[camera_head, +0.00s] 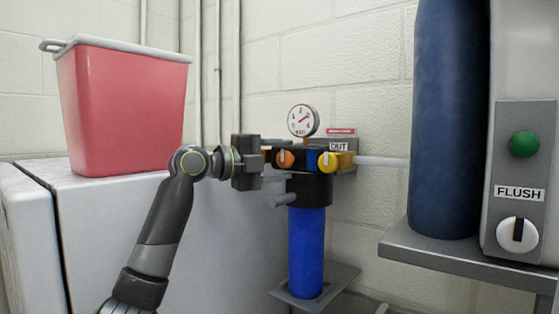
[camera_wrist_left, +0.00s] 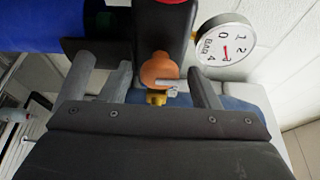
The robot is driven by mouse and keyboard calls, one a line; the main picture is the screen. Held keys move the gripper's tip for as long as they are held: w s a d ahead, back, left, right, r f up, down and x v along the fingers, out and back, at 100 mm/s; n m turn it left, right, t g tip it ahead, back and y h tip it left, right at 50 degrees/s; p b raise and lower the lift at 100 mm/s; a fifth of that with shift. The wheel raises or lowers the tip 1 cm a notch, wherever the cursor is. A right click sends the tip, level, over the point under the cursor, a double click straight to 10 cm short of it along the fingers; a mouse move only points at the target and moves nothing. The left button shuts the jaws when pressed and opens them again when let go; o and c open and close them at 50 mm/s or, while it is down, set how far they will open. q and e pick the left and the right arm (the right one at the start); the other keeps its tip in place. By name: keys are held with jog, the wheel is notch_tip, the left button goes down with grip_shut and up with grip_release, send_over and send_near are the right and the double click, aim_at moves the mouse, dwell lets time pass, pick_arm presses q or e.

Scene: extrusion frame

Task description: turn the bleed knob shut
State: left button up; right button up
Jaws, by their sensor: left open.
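An orange knob (camera_head: 285,158) with a pale pointer sits on the dark head of the blue filter housing (camera_head: 306,250). A yellow knob (camera_head: 327,160) is just to its right, by the OUT label (camera_head: 339,147). No label shows which knob is the bleed knob. My left gripper (camera_head: 279,161) is open and points right at the filter head, close to the orange knob. In the left wrist view, the orange knob (camera_wrist_left: 160,70) lies between the spread fingers (camera_wrist_left: 150,80), with gaps on both sides. My right gripper is not in view.
A round gauge (camera_head: 303,120) stands above the filter head. A red bin (camera_head: 122,108) rests on the white cabinet (camera_head: 105,200) at left. A dark blue cylinder (camera_head: 448,125) and a FLUSH panel (camera_head: 520,192) stand on a grey shelf (camera_head: 455,258) at right.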

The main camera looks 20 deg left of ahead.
pick_arm(q)
jog(key=shift+s+a+f+b, duration=0.1)
jog(key=shift+s+a+b, duration=0.2)
jog(key=shift+s+b, duration=0.15)
jog(key=b+v, duration=0.3)
jog(key=v, duration=0.3)
jog(key=shift+a+b, duration=0.2)
jog(key=shift+b, duration=0.1)
